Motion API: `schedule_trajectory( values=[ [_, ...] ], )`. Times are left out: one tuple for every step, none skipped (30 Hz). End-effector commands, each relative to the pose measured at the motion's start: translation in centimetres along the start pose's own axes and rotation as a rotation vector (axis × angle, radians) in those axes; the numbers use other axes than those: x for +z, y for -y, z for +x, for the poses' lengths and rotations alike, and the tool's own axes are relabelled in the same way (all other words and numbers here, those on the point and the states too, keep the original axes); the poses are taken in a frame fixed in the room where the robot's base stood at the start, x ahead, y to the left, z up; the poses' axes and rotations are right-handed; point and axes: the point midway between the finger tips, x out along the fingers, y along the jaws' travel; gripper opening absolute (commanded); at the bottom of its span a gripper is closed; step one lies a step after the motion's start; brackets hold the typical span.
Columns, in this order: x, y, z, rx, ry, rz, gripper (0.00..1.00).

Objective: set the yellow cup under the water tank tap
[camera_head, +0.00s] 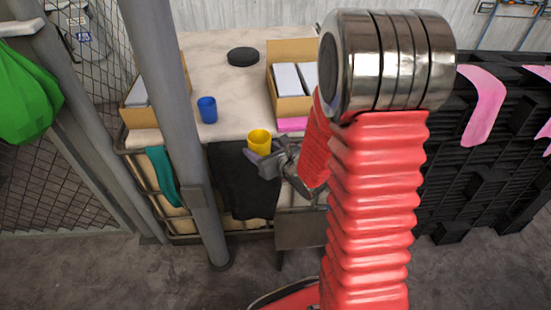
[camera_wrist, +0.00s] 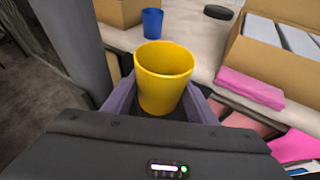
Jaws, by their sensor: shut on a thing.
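The yellow cup (camera_head: 259,141) is held upright near the front edge of the table in the head view. It also fills the middle of the wrist view (camera_wrist: 164,75), its open rim facing up. My gripper (camera_head: 264,161) is shut on the yellow cup, with a grey-purple finger on either side of it in the wrist view (camera_wrist: 158,103). I cannot make out a water tank or tap in either view.
A blue cup (camera_head: 207,109) and a dark round disc (camera_head: 242,56) stand on the table (camera_head: 212,52). Open cardboard boxes (camera_head: 291,106) hold white items. A folded pink cloth (camera_wrist: 250,88) lies by one box. A grey post (camera_head: 172,100) stands left, before the table.

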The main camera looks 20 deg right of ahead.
Motion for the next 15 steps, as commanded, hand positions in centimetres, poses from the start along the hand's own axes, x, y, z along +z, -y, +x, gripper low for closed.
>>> schedule_trajectory(
  values=[
    [1.2, -1.0, -0.2, 0.014, 0.005, -0.011, 0.30],
    [1.8, -1.5, -0.3, 0.021, 0.005, -0.013, 0.30],
    [2.5, -2.2, -0.4, 0.032, 0.004, -0.020, 0.30],
    [3.0, -2.7, -0.5, 0.039, 0.004, -0.023, 0.30],
    [3.5, -3.2, -0.6, 0.046, 0.003, -0.026, 0.30],
    [4.1, -3.8, -0.7, 0.055, 0.002, -0.030, 0.30],
    [4.5, -4.3, -0.8, 0.061, 0.002, -0.033, 0.30],
    [4.9, -4.6, -0.8, 0.067, 0.000, -0.037, 0.30],
    [5.2, -5.1, -0.9, 0.073, -0.001, -0.039, 0.30],
    [5.5, -5.3, -0.9, 0.077, -0.001, -0.041, 0.30],
    [5.7, -5.5, -1.0, 0.080, -0.002, -0.042, 0.30],
    [5.8, -5.7, -1.0, 0.082, -0.004, -0.043, 0.30],
    [5.9, -5.8, -1.0, 0.084, -0.004, -0.044, 0.30],
    [6.0, -5.9, -1.0, 0.084, -0.005, -0.044, 0.30],
    [6.0, -5.9, -1.1, 0.085, -0.005, -0.044, 0.30]
  ],
)
